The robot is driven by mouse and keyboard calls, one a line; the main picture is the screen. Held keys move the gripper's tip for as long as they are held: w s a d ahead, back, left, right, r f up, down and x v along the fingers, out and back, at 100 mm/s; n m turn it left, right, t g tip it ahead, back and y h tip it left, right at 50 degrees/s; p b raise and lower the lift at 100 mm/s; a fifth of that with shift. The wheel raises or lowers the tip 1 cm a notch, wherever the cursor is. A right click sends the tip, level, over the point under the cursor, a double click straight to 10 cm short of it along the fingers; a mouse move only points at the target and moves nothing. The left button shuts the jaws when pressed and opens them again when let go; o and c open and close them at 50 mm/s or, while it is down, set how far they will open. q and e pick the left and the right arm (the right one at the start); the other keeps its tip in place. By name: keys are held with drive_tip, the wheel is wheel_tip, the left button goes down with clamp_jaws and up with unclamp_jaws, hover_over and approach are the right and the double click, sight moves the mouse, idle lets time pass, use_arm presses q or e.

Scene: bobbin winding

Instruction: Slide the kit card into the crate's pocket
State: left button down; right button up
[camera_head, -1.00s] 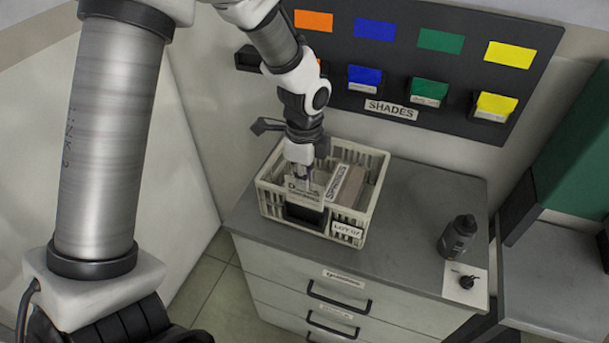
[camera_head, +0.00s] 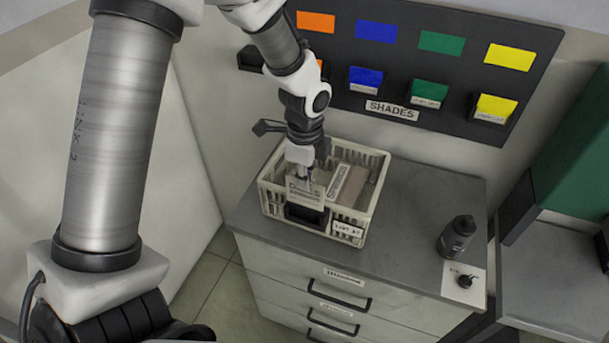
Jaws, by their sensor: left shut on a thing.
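The cream crate (camera_head: 352,240) stands on the grey cabinet top, with a white lot label on its front. A dark pocket (camera_head: 304,214) sits on the crate's front wall. The pale kit card (camera_head: 306,195) with printed text stands upright just above the pocket, its lower edge at or behind the pocket's top; I cannot tell how deep it is. My left gripper (camera_head: 304,178) reaches down from above and is shut on the card's top edge. Its fingers are small and partly blurred. My right gripper is not in view.
Boxes (camera_head: 352,187) with a label fill the crate's right part. The shades board (camera_head: 420,70) with coloured bins is behind. The cabinet top between crate and bottle is clear.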

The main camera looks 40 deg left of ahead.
sight(305, 205)
use_arm(q)
drive_tip(key=shift+f, duration=0.2)
drive_tip(key=shift+f+b, duration=1.35)
drive_tip(key=shift+f, duration=1.5)
drive_tip(key=shift+f, duration=0.3)
drive_tip(key=c, duration=1.2)
unclamp_jaws()
drive_tip(key=shift+c, duration=0.2)
drive_tip(key=shift+r, duration=0.1)
